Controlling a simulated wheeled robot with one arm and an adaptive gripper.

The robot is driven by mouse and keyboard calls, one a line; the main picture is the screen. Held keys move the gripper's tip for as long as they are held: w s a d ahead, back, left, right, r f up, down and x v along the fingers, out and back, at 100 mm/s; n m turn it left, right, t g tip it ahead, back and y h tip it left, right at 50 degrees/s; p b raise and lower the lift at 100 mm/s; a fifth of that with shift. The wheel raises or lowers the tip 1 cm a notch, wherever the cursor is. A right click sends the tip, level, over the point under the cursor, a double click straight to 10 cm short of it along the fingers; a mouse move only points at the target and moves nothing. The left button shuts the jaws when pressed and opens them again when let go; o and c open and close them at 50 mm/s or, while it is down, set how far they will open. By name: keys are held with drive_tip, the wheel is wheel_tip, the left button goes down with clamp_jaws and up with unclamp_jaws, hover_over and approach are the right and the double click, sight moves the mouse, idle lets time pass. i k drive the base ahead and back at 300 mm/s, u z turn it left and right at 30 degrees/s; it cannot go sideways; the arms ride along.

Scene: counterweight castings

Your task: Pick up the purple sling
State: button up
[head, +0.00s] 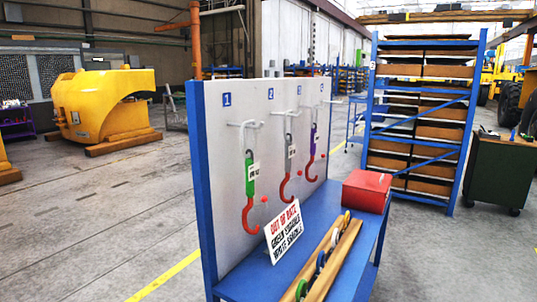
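The purple sling (313,138) hangs from the peg under number 3, the rightmost on the pale board (225,160). It has a red hook at its lower end and a small pale tag. A green sling (250,177) hangs under number 1 and a grey one (289,147) under number 2, each with a red hook and a white tag. My gripper is not in view.
A blue bench (250,278) below the board holds an "out of date" sign (284,232), a red box (367,191) and a wooden rack (340,258) with several coloured rings. A blue shelf rack (470,130) stands behind.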

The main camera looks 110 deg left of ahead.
sight(314, 139)
drive_tip(key=u, duration=1.1)
drive_tip(key=i, duration=2.55)
drive_tip(key=u, duration=3.45)
